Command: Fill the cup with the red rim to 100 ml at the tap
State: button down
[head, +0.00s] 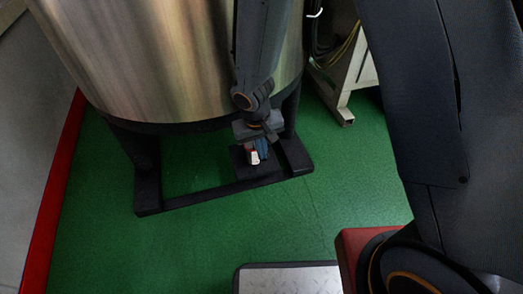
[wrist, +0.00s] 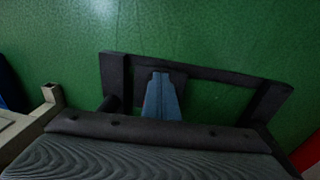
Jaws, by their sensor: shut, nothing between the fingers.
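My gripper (head: 263,152) points down in front of the large steel tank, low over the stand's black foot frame in the head view. Its blue-grey fingers (wrist: 161,76) are shut together with nothing visible between them in the wrist view. A small red and white patch (head: 253,156) shows right beside the fingers in the head view. I cannot tell whether it is part of my gripper or a separate thing. I cannot make out a cup with a red rim or a tap in either view.
The steel tank (head: 165,55) stands on a black frame (head: 215,196); the frame also shows in the wrist view (wrist: 220,72). A beige metal stand (head: 343,95) is to the right. A light-topped, dark-edged surface (head: 288,279) is at the bottom. Green floor (head: 300,220) lies open between.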

jog(key=shift+s+d, duration=0.1)
jog(key=s+r+p, duration=0.2)
jog(key=r+p, duration=0.1)
jog(key=r, duration=0.3)
jog(key=s+r+p, duration=0.3)
jog(key=r+p, duration=0.1)
jog(key=r, duration=0.2)
jog(key=shift+s+a, duration=0.25)
jog(key=shift+a, duration=0.2)
jog(key=shift+r, duration=0.1)
dwell(0.3)
